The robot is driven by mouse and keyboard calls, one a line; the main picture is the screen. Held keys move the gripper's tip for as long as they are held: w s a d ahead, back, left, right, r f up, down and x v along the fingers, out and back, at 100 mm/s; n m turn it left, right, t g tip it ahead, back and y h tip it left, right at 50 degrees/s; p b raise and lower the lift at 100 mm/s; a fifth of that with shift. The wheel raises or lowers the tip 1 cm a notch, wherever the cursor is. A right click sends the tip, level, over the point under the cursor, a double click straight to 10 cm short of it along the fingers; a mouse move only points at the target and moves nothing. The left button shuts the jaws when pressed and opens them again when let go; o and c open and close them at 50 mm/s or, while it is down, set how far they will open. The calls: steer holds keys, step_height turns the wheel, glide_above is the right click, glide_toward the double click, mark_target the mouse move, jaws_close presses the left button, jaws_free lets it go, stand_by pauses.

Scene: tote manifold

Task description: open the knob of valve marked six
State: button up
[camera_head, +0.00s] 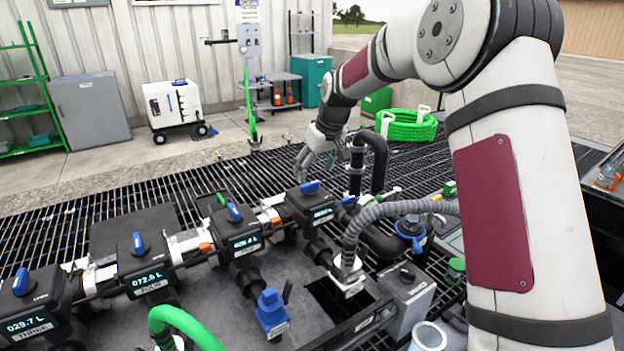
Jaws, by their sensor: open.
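A row of black valve units with blue knobs and lit displays runs from lower left to the centre. Their knobs are the far-left knob (20,282), the second knob (137,243), the third knob (233,212) and the rightmost knob (310,187). The name labels under the displays are too small to read surely, so I cannot tell which is marked six. My gripper (316,168) is open and points down, just above and behind the rightmost valve unit (305,208). It appears empty, and I see no clear contact with the knob.
A black bent pipe (377,160) rises close right of my gripper. A grey corrugated hose (385,211) curves below it. A blue-handled valve (411,235) and a blue fitting (271,312) stand nearer. The black grating (150,205) behind the row is mostly clear.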

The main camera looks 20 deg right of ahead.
steer(key=v, duration=0.6)
steer(key=shift+r, duration=0.25)
steer(key=shift+s, duration=0.15)
steer(key=s+a+r+p, duration=0.1)
steer(key=s+r, duration=0.3)
steer(key=s, duration=0.3)
steer(key=s+r+m+h+p, duration=0.15)
steer(key=s+r, duration=0.25)
steer(key=s, duration=0.4)
steer(key=s+a+r+p, duration=0.1)
steer(key=s+r+p, duration=0.1)
steer(key=s+r, duration=0.35)
steer(key=s+f+m+p, duration=0.1)
steer(key=s+p, duration=0.1)
steer(key=s, duration=1.1)
steer(key=s+f+m+p, duration=0.1)
steer(key=s+f, duration=0.1)
steer(key=s, duration=1.2)
steer(key=shift+s+d+f+p, duration=0.3)
steer(key=shift+s+d+p, duration=0.05)
steer(key=shift+p, duration=0.05)
